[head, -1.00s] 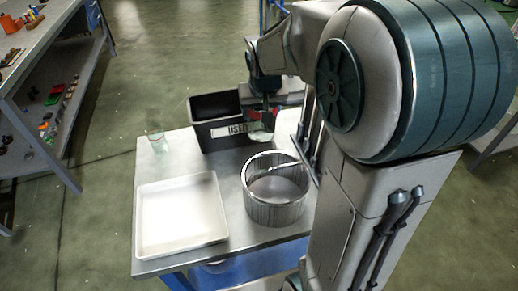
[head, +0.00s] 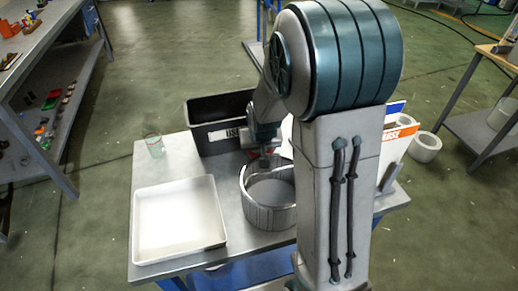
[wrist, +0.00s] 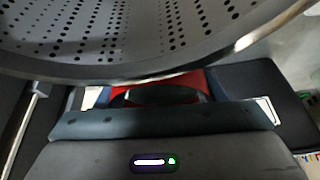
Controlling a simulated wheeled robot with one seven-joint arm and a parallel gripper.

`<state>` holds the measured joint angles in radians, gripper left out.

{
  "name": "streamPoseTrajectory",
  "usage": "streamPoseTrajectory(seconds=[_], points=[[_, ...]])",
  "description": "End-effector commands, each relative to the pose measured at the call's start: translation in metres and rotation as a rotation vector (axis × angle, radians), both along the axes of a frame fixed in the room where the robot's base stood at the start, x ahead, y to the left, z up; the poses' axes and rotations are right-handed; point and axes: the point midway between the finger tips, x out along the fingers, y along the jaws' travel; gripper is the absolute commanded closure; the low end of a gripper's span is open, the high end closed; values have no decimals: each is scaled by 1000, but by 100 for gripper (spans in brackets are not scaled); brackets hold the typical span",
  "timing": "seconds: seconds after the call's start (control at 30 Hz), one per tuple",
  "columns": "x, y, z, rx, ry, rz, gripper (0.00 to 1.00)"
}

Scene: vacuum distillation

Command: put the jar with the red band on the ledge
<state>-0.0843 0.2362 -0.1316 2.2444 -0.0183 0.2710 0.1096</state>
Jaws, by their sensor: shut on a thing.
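My gripper (head: 264,157) is over the back rim of the round metal pot, in front of the black bin. In the wrist view, a red band (wrist: 185,82) shows at the fingers, around a dark shape. It fits the jar with the red band, held shut in my gripper. In the head view the jar is mostly hidden by my gripper and the pot, and I cannot tell its tilt. I cannot pick out the ledge with certainty.
The metal pot (head: 268,212) stands on the table (head: 167,166) beside a white tray (head: 178,262). A black bin (head: 215,108) is at the back and a clear glass (head: 154,147) at the back left. A dark perforated surface (wrist: 130,30) fills the wrist view's top.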

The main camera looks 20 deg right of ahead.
Motion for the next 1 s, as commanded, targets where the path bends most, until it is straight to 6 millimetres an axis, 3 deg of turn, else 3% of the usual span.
streamPoseTrajectory(seconds=[0.2, 0.23, 0.3, 0.7, 1.0], points=[[0, 0, -4, 0, -1, 0, 64], [0, 0, -3, 0, 0, 0, 29], [0, 0, -2, 0, 0, 0, 16], [0, 0, 4, 0, -1, 0, 16], [-18, 3, 49, 0, -5, 1, 16]])
